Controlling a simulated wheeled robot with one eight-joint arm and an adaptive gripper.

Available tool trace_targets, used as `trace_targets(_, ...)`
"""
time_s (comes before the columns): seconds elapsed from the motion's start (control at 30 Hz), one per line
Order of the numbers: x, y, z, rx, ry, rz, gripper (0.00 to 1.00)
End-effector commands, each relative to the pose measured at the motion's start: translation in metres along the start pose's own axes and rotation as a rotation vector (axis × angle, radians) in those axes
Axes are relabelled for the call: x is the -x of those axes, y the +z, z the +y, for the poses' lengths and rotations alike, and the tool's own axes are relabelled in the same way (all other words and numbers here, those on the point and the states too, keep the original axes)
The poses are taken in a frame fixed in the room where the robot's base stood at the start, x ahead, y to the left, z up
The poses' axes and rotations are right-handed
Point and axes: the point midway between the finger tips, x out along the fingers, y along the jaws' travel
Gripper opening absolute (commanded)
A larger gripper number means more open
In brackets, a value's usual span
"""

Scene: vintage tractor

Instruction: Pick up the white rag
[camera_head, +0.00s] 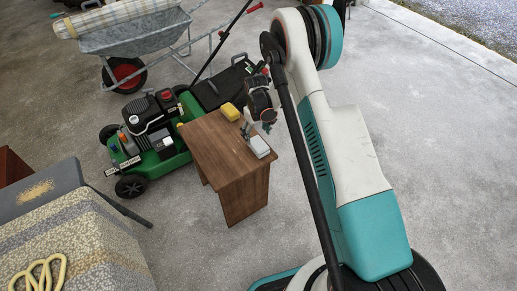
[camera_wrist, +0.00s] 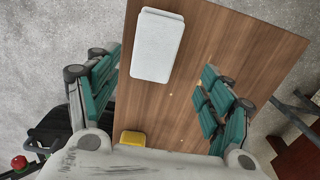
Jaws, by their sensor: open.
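The white rag (camera_wrist: 157,45) looks like a flat, folded rectangle with rounded corners. It lies on the brown wooden table (camera_wrist: 258,40), near one end. It also shows in the head view (camera_head: 259,146) as a small pale block near the table's front right edge. My gripper (camera_wrist: 160,82) is open above the table, with teal finger pads spread to both sides. The rag lies beyond and below the gap between the fingers, nearer the left finger. In the head view my gripper (camera_head: 265,124) hangs near the table's right side, partly hidden by my arm.
A yellow sponge-like block (camera_head: 231,111) lies on the table behind the rag; it also shows in the wrist view (camera_wrist: 133,138). A green lawn mower (camera_head: 150,130) stands close left of the table. A wheelbarrow (camera_head: 135,38) is behind. Concrete floor is clear in front.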

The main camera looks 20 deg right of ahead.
Motion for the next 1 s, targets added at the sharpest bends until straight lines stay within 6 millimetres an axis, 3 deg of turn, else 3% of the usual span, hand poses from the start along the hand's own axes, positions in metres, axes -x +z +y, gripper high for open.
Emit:
trace_targets(0.1,-0.021,0.000,0.000,0.000,0.000,0.000,0.73)
trace_targets(0.43,-0.039,0.001,0.003,-0.001,0.000,0.000,0.73)
trace_targets(0.73,-0.080,0.004,0.008,0.000,0.000,0.000,0.73)
trace_targets(1.0,-0.082,0.004,0.008,0.000,0.000,0.000,0.73)
